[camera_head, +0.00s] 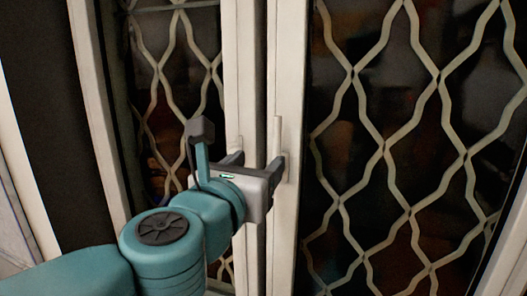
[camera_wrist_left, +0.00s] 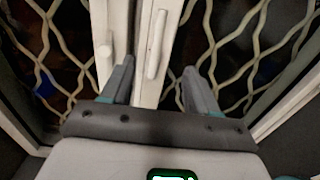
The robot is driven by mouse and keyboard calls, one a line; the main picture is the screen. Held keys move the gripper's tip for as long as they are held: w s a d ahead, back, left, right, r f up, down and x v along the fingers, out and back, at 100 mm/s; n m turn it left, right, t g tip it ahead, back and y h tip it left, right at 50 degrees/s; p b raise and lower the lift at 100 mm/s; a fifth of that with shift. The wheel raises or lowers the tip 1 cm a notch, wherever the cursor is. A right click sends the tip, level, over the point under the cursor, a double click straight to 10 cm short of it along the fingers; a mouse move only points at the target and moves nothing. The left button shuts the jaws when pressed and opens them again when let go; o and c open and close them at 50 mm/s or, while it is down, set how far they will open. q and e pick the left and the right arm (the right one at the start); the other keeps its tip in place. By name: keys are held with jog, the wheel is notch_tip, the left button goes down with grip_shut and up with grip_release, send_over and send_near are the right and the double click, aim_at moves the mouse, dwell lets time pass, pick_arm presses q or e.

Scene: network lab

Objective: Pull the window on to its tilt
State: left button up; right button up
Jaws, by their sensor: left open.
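The window has two white-framed sashes side by side, with wavy lattice over dark glass. The right sash (camera_head: 286,230) carries a slim white handle (camera_head: 277,136) that points upward; it also shows in the left wrist view (camera_wrist_left: 156,45). A second pale handle (camera_wrist_left: 104,62) sits on the left sash's frame and is mostly hidden in the head view. My left gripper (camera_head: 257,161) is open in front of the meeting frames. In the left wrist view its fingers (camera_wrist_left: 158,84) lie either side of the right sash's handle, not closed on it. I cannot tell whether they touch.
The left sash (camera_head: 242,60) stands close beside the right one, with a narrow dark gap between them. A white outer frame (camera_head: 97,110) and a dark panel (camera_head: 45,100) are at the left. My left arm covers the lower left of the head view.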

aim_at(276, 144)
pick_arm(q)
jog(key=p+x, duration=0.1)
jog(key=x, duration=0.5)
jog(key=p+x, duration=0.1)
jog(key=x, duration=0.4)
jog(key=shift+w+a+f, duration=0.1)
jog(key=shift+w+f, duration=0.1)
jog(key=shift+w, duration=0.25)
jog(key=shift+w+d, duration=0.3)
jog(key=shift+w, duration=0.05)
jog(key=shift+w+a, duration=0.1)
grip_shut()
